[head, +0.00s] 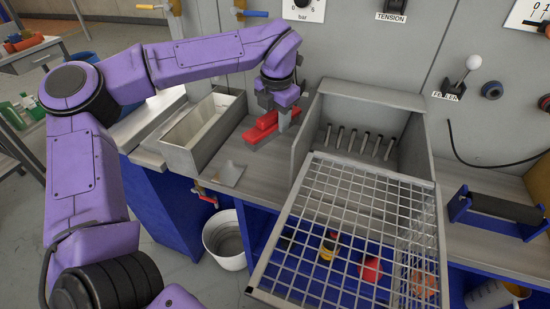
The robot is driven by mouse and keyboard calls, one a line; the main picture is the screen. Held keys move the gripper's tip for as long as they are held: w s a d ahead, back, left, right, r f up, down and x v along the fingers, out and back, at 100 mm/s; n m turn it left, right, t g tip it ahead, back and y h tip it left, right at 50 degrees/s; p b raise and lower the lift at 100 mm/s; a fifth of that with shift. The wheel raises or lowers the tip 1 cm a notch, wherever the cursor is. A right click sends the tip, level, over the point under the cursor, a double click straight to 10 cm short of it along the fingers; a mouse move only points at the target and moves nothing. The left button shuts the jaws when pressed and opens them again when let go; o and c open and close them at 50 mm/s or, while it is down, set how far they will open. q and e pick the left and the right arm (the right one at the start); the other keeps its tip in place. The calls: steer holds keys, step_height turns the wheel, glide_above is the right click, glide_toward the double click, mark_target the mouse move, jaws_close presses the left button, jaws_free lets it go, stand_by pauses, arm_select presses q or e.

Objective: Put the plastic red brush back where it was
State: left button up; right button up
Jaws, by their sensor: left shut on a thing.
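The red plastic brush (259,131) is at the grey worktop, between the open metal trough and the grey-walled bay. My left gripper (281,117) points down from above and is shut on the brush at its right end. The gripper's fingers hide part of the brush. I cannot tell whether the brush rests on the worktop or is held just above it. My right gripper is not in view.
A metal trough (179,159) stands left of the brush. A raised wire-grid guard (345,222) is in front of the bay with several black-tipped pegs (358,140). A white bucket (225,246) stands below. A small plate (229,174) lies at the worktop's front.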

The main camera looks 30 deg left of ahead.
arm_select(q)
step_height(320, 180, down, 12)
steer(key=shift+f+p, duration=0.2)
steer(key=shift+p, duration=0.3)
steer(key=shift+f, duration=0.1)
steer(key=o, duration=1.1)
steer(key=r, duration=0.4)
steer(key=s+d+r, duration=0.1)
steer(key=r, duration=0.7)
steer(key=shift+s+d+b, duration=0.15)
steer(key=shift+s+b, duration=0.15)
steer(key=shift+b, duration=0.1)
